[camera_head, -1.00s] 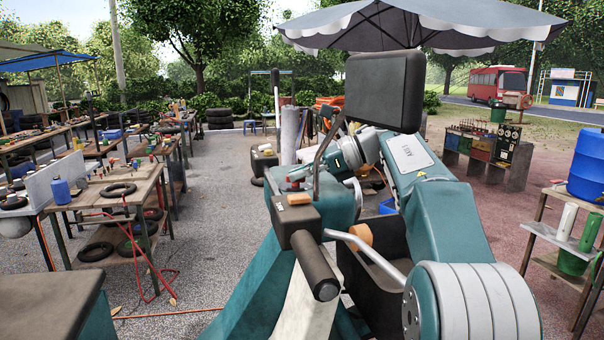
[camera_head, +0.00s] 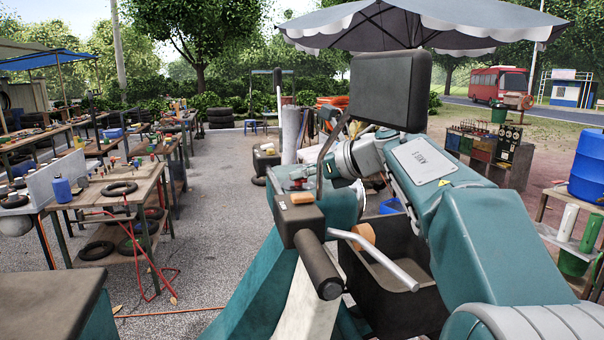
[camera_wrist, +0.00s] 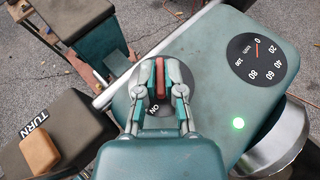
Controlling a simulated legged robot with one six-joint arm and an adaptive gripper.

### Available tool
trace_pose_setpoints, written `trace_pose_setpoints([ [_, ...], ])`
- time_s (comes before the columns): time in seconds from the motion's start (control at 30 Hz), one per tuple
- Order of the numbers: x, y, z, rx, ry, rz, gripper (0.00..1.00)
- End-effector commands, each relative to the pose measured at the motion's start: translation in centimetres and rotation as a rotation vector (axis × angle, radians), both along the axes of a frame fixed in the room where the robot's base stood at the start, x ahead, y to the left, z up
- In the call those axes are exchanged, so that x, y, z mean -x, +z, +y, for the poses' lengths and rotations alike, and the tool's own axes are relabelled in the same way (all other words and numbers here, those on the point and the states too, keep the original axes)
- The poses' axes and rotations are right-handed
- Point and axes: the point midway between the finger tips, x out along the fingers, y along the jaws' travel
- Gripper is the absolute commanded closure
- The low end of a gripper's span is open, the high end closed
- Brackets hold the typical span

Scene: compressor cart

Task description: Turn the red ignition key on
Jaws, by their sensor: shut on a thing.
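In the wrist view, the red ignition key (camera_wrist: 160,78) stands up from a round dark dial on a teal scooter panel (camera_wrist: 204,62). My gripper (camera_wrist: 160,84) has its two fingers closed on the key, one on each side. The word "ON" (camera_wrist: 153,108) shows on the dial, just below the key in the picture. In the head view, my fingertips and the key cannot be made out clearly around the scooter's front.
A round speed gauge (camera_wrist: 257,62) sits on the panel's right. A dark block marked "TURN" (camera_wrist: 40,130) with an orange button (camera_wrist: 39,153) is at lower left. In the head view, a dark mirror (camera_head: 389,90) and a handlebar grip (camera_head: 318,265) stand close to my arm.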

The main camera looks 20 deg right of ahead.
Motion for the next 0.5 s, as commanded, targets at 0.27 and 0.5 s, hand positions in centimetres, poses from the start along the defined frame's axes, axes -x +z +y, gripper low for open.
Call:
trace_pose_setpoints([
  [0.27, 0.14, -0.27, 0.20, 0.003, -0.181, 0.006, 1.00],
  [0.5, 0.14, -0.31, 0.21, 0.002, -0.268, 0.006, 1.00],
])
